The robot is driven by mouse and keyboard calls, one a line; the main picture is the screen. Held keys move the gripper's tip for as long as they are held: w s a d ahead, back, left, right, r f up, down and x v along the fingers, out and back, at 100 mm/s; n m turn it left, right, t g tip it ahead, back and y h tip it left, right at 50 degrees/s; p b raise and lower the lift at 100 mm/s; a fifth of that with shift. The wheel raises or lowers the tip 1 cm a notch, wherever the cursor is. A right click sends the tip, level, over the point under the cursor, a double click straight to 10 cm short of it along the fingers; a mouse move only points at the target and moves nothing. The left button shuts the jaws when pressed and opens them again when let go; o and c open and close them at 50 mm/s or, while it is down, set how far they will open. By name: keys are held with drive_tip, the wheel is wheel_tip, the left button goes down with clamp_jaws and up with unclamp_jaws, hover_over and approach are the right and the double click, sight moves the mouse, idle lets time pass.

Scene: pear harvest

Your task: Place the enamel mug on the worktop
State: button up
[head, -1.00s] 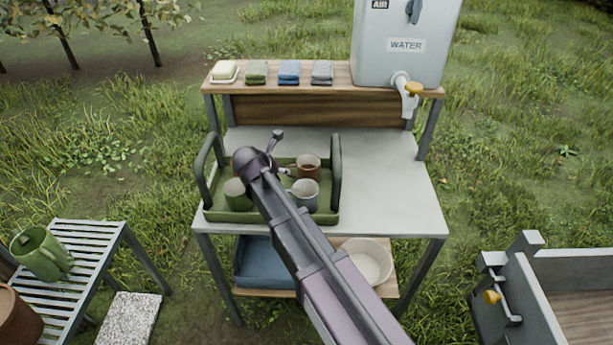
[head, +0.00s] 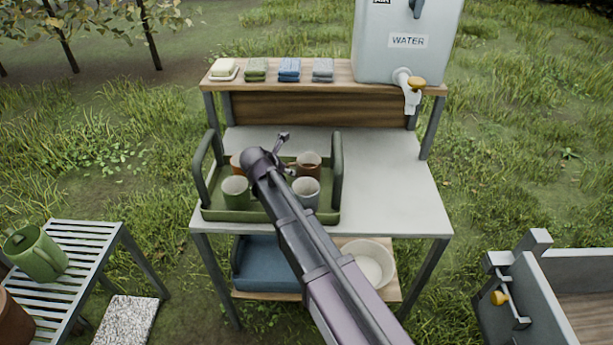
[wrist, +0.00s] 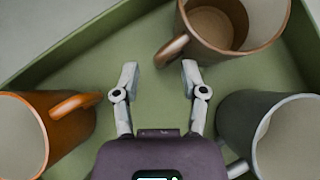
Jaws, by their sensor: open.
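A green tray (head: 222,215) on the worktop (head: 395,190) holds several mugs: an orange one (head: 237,160) at back left, a brown one (head: 309,160) at back right, a green one (head: 235,188) at front left and a grey one (head: 306,192) at front right. I cannot tell which is the enamel mug. My gripper (head: 288,155) is over the tray, open and empty. In the wrist view, the brown mug's handle (wrist: 172,50) lies just ahead of my fingertips (wrist: 160,75), apart from them. The orange mug (wrist: 20,130) is left, the grey mug (wrist: 275,130) right.
The worktop right of the tray is bare. A shelf behind holds folded cloths (head: 289,70), soap (head: 223,68) and a water tank (head: 405,45). Below are a blue bin (head: 265,265) and a white bowl (head: 368,262). A slatted bench (head: 80,255) with a green jug (head: 35,253) stands left.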

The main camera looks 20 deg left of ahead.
drive_tip(key=shift+w+d+f, duration=0.1)
drive_tip(key=shift+w+f, duration=0.25)
drive_tip(key=shift+w, duration=0.05)
idle(0.4)
clamp_jaws()
